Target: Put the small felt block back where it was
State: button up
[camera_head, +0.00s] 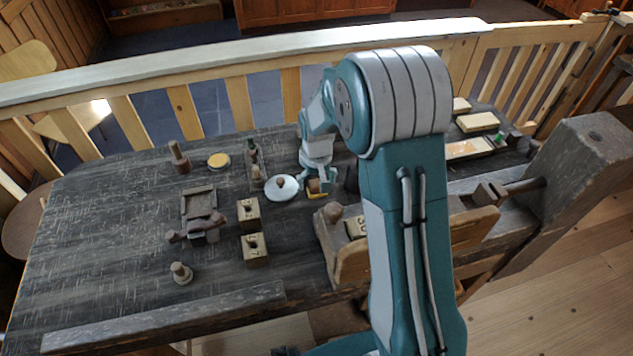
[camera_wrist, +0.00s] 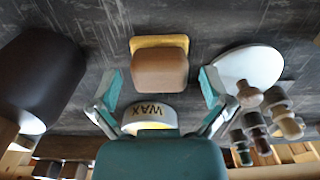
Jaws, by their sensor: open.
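The small felt block, with a brown top and a yellow base, stands on the dark bench in the wrist view (camera_wrist: 160,68). It shows partly in the head view (camera_head: 314,187), under my gripper (camera_head: 318,183). In the wrist view my gripper's teal fingers (camera_wrist: 161,88) are spread wide and empty. The block lies between their lines, just past the tips, and no contact shows. A pale round tin marked WAX (camera_wrist: 150,117) appears between the fingers, nearer the palm. I cannot tell from the frames where the block stood before.
A white disc with a brown knob (camera_head: 281,188) is close to the block's left in the head view. A dark cylinder (camera_wrist: 38,80) stands on its other side. Turned spools (camera_wrist: 270,117), numbered blocks (camera_head: 254,250) and a wooden vise (camera_head: 345,250) are nearby. The bench's left end is clear.

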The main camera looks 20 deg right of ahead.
aim_at(317, 181)
notch_tip(317, 181, up, 12)
jog(key=s+r+t, duration=0.3)
jog(key=s+r, duration=0.8)
jog(key=s, duration=0.2)
jog(key=s+t, duration=0.2)
jog(key=s, duration=1)
jog(key=shift+s+r+t, duration=0.3)
jog(key=shift+s+r, duration=0.1)
